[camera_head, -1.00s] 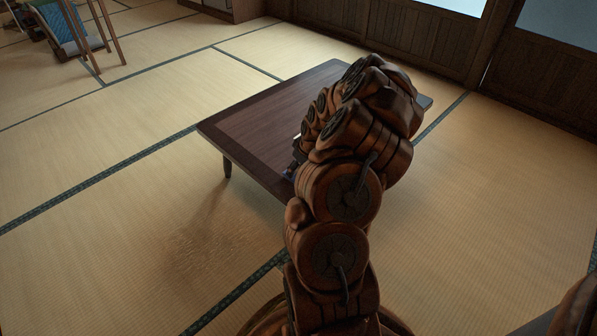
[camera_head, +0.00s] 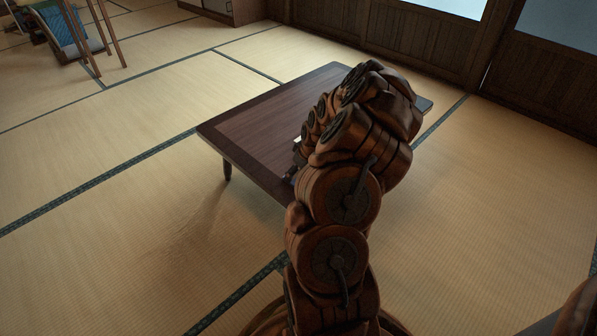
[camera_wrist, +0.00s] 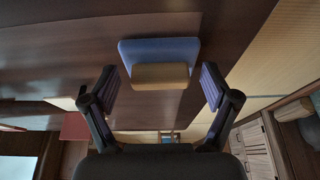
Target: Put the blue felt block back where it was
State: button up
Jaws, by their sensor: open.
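The blue felt block (camera_wrist: 158,48) shows in the wrist view against the dark wooden table (camera_wrist: 60,55). A tan, wood-coloured piece (camera_wrist: 160,76) sits at its near side and seems to be joined to it. My gripper (camera_wrist: 160,86) is open, with one finger on either side of the tan piece and a clear gap on both sides. Neither finger appears to touch it. In the head view the low dark table (camera_head: 255,128) stands on the tatami, and my arm hides the gripper and the block.
Tatami floor (camera_head: 110,200) is clear left of the table. A wooden-legged rack with blue cloth (camera_head: 68,30) stands at the far left. A reddish patch (camera_wrist: 75,126) shows in the wrist view.

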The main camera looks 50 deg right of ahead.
jog(key=p+v, duration=0.3)
jog(key=v, duration=0.9)
jog(key=s+a+r+n+g+y, duration=0.15)
jog(key=a+r, duration=0.25)
jog(key=a, duration=0.8)
jog(key=s+a+r+g, duration=0.15)
jog(key=a+r, duration=0.25)
jog(key=a, duration=0.8)
jog(key=s+a+r+g, duration=0.1)
jog(key=s+a, duration=0.3)
jog(key=s, duration=0.3)
jog(key=s+a+r+g+h, duration=0.1)
jog(key=s+a+r+g, duration=0.1)
jog(key=s+a, duration=0.3)
jog(key=s+a+r+m+g, duration=0.1)
jog(key=s+a, duration=0.3)
jog(key=s, duration=0.7)
jog(key=shift+a+r+g, duration=0.35)
jog(key=shift+r+g, duration=0.15)
jog(key=shift+s+r, duration=0.1)
